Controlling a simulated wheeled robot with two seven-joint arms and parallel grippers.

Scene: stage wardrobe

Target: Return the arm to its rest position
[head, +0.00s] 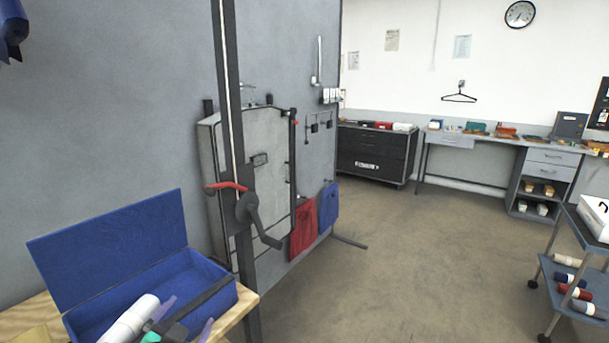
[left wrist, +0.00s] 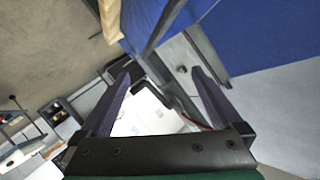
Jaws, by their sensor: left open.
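My left gripper (head: 186,318) is at the lower left of the head view, with purple fingers, a black body and a white arm link. It appears in front of the opening of a blue box (head: 115,250) with a raised lid; I cannot tell how far above or inside it is. In the left wrist view the left gripper (left wrist: 160,76) has its two purple fingers wide apart with nothing held between them. My right gripper is not in view.
The box stands on a wooden table (head: 30,312). A dark upright post (head: 228,120) with a crank (head: 257,218) stands close behind it. A grey wall panel is beyond. Open floor (head: 370,280) lies to the right, up to a cart (head: 577,240) with rolls.

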